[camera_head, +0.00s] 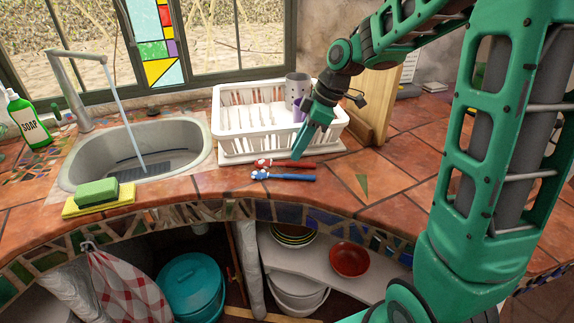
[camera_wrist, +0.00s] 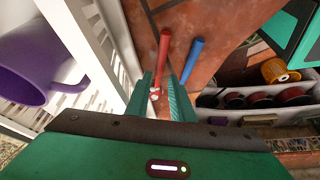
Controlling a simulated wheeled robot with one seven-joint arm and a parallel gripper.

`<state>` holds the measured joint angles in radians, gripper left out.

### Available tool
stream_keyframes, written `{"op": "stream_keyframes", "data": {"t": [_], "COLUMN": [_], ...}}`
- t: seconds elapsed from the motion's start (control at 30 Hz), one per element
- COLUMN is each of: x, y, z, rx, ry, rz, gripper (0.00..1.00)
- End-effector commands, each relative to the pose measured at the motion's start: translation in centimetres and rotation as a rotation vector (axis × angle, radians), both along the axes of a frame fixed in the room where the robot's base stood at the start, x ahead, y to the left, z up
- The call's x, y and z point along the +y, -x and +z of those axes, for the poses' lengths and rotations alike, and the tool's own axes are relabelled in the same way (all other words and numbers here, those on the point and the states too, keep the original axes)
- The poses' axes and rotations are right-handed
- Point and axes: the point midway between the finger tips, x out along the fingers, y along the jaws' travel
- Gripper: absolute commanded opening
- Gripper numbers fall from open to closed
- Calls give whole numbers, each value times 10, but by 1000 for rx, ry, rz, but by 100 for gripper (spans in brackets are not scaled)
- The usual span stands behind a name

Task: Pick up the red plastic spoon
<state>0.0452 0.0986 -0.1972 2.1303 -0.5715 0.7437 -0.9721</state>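The red spoon (camera_head: 292,163) lies on the terracotta counter in front of the white dish rack, its patterned head to the left. In the wrist view its red handle (camera_wrist: 164,52) runs up from between my fingers, and its pale head shows between them. A blue utensil (camera_head: 290,177) lies parallel and close in front of it; its blue handle (camera_wrist: 193,58) passes by my right finger in the wrist view. My gripper (camera_head: 297,158) points down over the red spoon. Its two green fingers (camera_wrist: 163,98) are apart, with no visible grip. Whether they touch the spoon, I cannot tell.
The white dish rack (camera_head: 228,120) stands right behind the spoon, holding a purple-grey mug (camera_head: 297,90). The sink (camera_head: 75,178) is to the left, with a green sponge (camera_head: 97,191) at its edge. The counter's curved front edge is near. Bare tiles lie to the right.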

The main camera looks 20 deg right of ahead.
Motion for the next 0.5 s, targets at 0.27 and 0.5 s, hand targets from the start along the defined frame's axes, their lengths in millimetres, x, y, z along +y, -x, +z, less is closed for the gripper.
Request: {"op": "stream_keyframes", "data": {"t": [0.27, 0.5], "x": [14, 15], "y": [-7, -8], "z": [-32, -36], "rx": [3, 0], "ry": [0, 0], "rz": [1, 0], "gripper": [21, 21]}}
